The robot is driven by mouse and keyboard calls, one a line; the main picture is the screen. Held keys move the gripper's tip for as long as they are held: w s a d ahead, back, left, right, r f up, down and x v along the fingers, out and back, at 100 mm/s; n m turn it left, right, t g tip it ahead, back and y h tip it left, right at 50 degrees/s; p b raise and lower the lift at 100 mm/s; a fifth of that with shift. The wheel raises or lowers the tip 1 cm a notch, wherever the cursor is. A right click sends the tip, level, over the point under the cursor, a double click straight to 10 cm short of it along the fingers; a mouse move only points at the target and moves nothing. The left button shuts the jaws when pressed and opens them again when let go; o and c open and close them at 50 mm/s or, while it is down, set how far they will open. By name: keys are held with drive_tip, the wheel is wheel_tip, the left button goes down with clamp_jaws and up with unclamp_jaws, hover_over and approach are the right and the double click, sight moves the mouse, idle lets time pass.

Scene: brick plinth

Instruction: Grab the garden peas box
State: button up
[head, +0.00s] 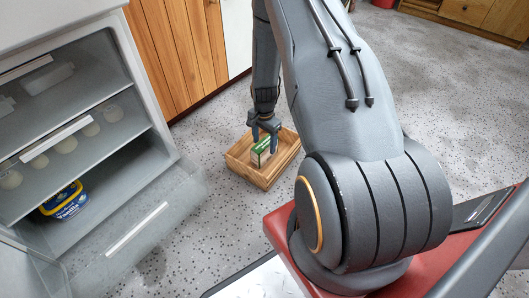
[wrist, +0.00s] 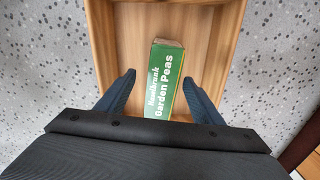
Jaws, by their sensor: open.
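The garden peas box (wrist: 165,78) is green and white, with its name readable in the wrist view. In the head view the box (head: 261,156) shows inside the crate (head: 263,181), below my gripper (head: 263,134). In the wrist view my gripper (wrist: 158,98) is open, with one finger on each side of the near part of the box. There is a gap between each finger and the box. The near end of the box is hidden behind the gripper body.
An open fridge (head: 85,140) stands at the left with a vanilla tub (head: 63,200) and several round items on its shelves. A clear drawer (head: 140,225) sticks out toward the crate. Wooden cabinets (head: 180,50) stand behind. The speckled floor (head: 215,215) around the crate is clear.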

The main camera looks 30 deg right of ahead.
drive_tip(key=shift+w+d+f+b, duration=0.1)
drive_tip(key=shift+f+b, duration=0.5)
drive_tip(key=shift+f, duration=0.3)
drive_tip(key=shift+w+d+f+b, duration=0.15)
drive_tip(key=shift+f+b, duration=0.4)
drive_tip(key=shift+f, duration=0.4)
drive_tip(key=shift+w+d+f+b, duration=0.1)
drive_tip(key=shift+f+b, duration=0.5)
drive_tip(key=shift+f, duration=0.3)
drive_tip(key=shift+c, duration=0.4)
drive_tip(key=c, duration=1.4)
drive_tip(key=shift+r, duration=0.1)
